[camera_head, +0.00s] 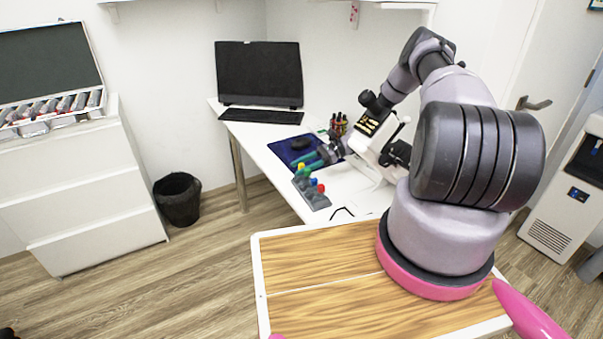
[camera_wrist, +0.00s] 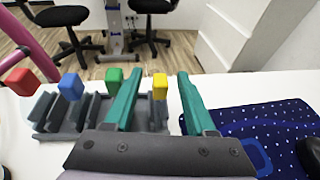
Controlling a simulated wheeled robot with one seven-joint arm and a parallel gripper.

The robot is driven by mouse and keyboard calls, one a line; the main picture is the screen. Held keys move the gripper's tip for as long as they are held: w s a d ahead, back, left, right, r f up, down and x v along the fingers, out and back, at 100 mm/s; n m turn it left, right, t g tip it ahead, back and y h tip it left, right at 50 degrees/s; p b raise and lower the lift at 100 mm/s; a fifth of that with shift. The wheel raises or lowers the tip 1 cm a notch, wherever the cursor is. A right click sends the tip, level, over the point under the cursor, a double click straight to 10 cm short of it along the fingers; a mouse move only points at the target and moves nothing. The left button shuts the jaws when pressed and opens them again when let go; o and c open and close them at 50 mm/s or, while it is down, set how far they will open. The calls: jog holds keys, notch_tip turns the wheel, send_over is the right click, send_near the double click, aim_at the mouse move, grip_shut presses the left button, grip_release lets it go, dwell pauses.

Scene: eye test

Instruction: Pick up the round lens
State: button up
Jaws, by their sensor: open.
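No round lens can be made out for certain in either view. A grey slotted rack (camera_head: 311,193) stands on the white desk, with yellow, green, blue and red block-like tops showing above it; in the wrist view the rack (camera_wrist: 45,115) lies ahead and left. My gripper (camera_head: 311,160) is over the desk beside the rack. In the wrist view, its two teal fingers (camera_wrist: 159,74) are open and apart. The yellow block (camera_wrist: 160,87) shows between them, the green block (camera_wrist: 113,78) just left of the left finger. Whether the fingers touch anything cannot be told.
A blue mouse pad (camera_wrist: 235,120) with a black mouse (camera_head: 301,143) lies beside the rack. A white instrument (camera_head: 370,145) stands close to my arm. A monitor (camera_head: 258,73) and keyboard (camera_head: 262,116) are at the back. Office chairs (camera_wrist: 150,8) stand beyond the desk.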

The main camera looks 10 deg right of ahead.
grip_shut()
